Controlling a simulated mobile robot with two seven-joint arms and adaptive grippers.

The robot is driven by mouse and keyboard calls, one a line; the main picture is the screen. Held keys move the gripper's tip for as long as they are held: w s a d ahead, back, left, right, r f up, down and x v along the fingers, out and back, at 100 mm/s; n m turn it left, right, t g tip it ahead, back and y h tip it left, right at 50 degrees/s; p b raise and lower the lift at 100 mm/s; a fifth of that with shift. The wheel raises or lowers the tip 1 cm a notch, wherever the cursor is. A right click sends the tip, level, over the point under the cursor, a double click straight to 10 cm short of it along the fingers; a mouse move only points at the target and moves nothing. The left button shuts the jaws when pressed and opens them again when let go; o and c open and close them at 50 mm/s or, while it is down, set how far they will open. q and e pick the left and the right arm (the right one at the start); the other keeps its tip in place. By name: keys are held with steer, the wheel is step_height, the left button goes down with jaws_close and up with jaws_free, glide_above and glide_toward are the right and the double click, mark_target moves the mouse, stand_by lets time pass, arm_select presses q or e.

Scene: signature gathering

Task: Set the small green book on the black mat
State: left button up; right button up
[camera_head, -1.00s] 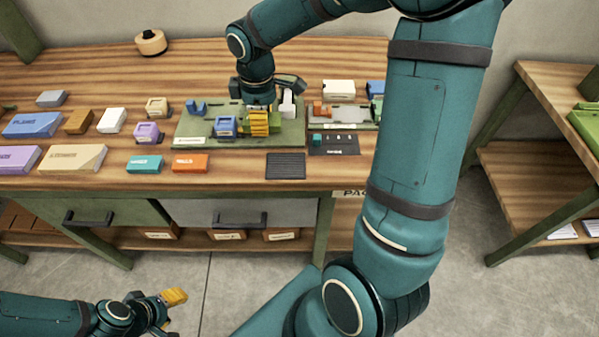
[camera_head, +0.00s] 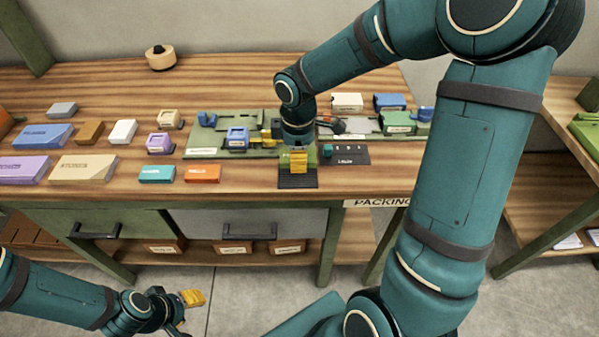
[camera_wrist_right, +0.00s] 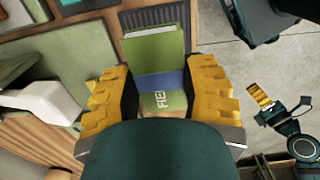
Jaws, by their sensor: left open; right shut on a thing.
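The small green book (camera_wrist_right: 155,50), with a blue band and partly readable lettering, is between the yellow fingers of my right gripper (camera_wrist_right: 160,92) in the right wrist view. My right gripper (camera_head: 299,162) is shut on it over the black ridged mat (camera_head: 297,183) at the table's front. In the head view the gripper hides most of the book. The mat (camera_wrist_right: 130,18) also shows past the book's far edge in the wrist view. Whether the book touches the mat I cannot tell. My left gripper (camera_head: 185,303) is open and empty, low in front of the table.
A green board (camera_head: 203,151) with small items lies left of and behind the mat. A dark labelled panel (camera_head: 352,159) is to its right. An orange box (camera_head: 202,174) and a teal box (camera_head: 157,174) stand to the left. The table's front edge is close.

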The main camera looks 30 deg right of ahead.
mark_target(298, 175)
steer(key=shift+f+b, duration=0.6)
steer(key=shift+f, duration=1.8)
steer(key=shift+f, duration=0.2)
steer(key=o, duration=1.1)
step_height(298, 175, up, 12)
steer(key=p, duration=0.3)
steer(key=shift+r, duration=0.2)
